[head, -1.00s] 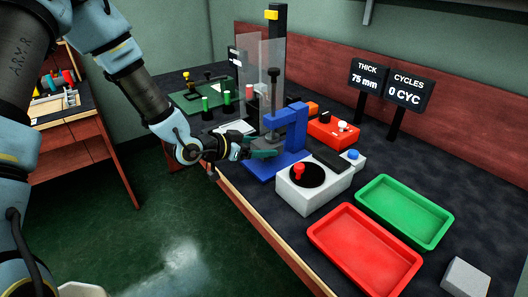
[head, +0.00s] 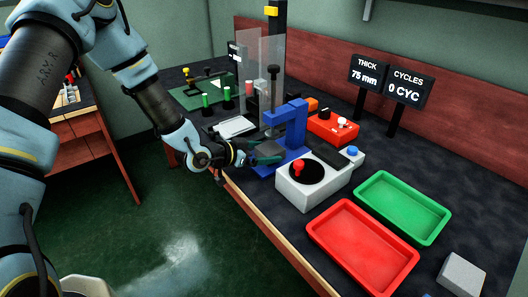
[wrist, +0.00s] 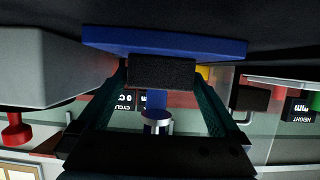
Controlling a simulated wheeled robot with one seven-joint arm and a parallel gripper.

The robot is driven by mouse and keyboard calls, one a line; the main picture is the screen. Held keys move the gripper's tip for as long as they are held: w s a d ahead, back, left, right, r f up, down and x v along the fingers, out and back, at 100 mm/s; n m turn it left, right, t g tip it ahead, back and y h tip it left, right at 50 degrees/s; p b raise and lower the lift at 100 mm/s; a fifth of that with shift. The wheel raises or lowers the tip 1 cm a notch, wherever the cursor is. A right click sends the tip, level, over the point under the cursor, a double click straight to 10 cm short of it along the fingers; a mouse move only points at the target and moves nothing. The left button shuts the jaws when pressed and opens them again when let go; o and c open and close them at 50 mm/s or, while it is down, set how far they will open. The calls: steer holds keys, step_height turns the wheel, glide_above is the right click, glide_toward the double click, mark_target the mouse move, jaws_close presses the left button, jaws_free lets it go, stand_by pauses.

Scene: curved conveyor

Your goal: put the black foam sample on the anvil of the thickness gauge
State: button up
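The thickness gauge (head: 290,130) is a blue C-shaped frame on a blue base. The black foam sample (head: 270,149) lies flat over the base, under the gauge's arm; the anvil beneath it is hidden. In the upside-down wrist view the foam (wrist: 162,72) sits against the blue base (wrist: 165,44), with the gauge's silver spindle (wrist: 157,124) apart from it on the upper side. My gripper (head: 265,151) reaches in from the left with its teal fingers spread. In the wrist view its fingertips (wrist: 162,74) stand on either side of the foam with narrow gaps.
A white box with a red knob (head: 298,165) stands close in front of the gauge. A clear shield (head: 272,80) and a black post stand behind. Red (head: 363,285) and green (head: 402,239) trays are to the right. The sign (head: 369,74) reads 75 mm.

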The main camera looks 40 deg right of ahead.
steer(key=shift+r, duration=0.15)
steer(key=b+v, duration=0.1)
steer(key=v, duration=1.1)
steer(key=w+a+n+t+y, duration=0.35)
steer(key=w+a, duration=0.25)
steer(key=a, duration=0.3)
steer(key=w+a+n+t+y, duration=0.25)
steer(key=w+a+y, duration=0.3)
steer(key=a, duration=0.45)
steer(key=s+a+r+n+g+y, duration=0.1)
steer(key=s+a+r+n, duration=0.1)
steer(key=a, duration=0.4)
steer(key=s+a+r+n+g+y, duration=0.1)
steer(key=s+a+r+n+y, duration=0.1)
steer(key=a+n, duration=0.3)
steer(key=s+a+r+n+g+y, duration=0.1)
steer(key=s+a+r+n, duration=0.3)
steer(key=a, duration=0.3)
steer(key=shift+a+g, duration=0.3)
steer(key=shift+a, duration=0.1)
steer(key=shift+r, duration=0.15)
